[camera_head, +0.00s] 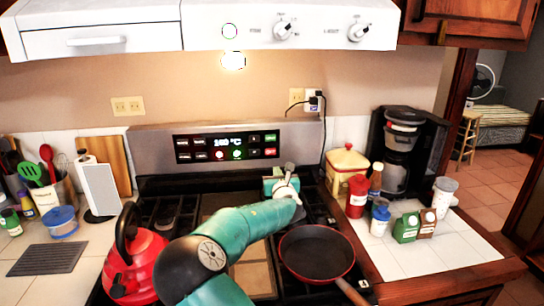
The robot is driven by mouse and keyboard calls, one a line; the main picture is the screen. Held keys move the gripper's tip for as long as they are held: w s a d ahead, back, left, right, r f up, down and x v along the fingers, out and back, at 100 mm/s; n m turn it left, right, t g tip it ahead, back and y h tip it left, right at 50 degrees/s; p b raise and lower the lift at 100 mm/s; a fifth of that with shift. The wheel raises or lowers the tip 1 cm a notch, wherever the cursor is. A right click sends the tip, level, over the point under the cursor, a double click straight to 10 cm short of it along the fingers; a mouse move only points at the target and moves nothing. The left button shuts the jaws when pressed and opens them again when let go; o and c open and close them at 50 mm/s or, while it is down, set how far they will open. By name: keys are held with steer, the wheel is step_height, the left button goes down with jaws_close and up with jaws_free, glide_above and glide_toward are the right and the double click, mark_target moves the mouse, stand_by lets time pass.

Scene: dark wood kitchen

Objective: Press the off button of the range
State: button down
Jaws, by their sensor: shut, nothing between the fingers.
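The range's control panel (227,146) is a dark strip on the steel backguard, with a lit display reading a temperature in °C. Small buttons sit on both sides of the display. A red button (270,152) is at its lower right, and a green and a red round mark show below the display. The button labels are too small to read. My teal arm reaches over the stovetop from the bottom.
A red kettle (137,262) stands on the stove at left, and a dark frying pan (316,252) at right. A coffee maker (402,150), a yellow canister (346,170) and several small containers crowd the right counter. A white range hood (270,25) hangs above.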

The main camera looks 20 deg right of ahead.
mark_target(271, 152)
steer(key=x, duration=1.4)
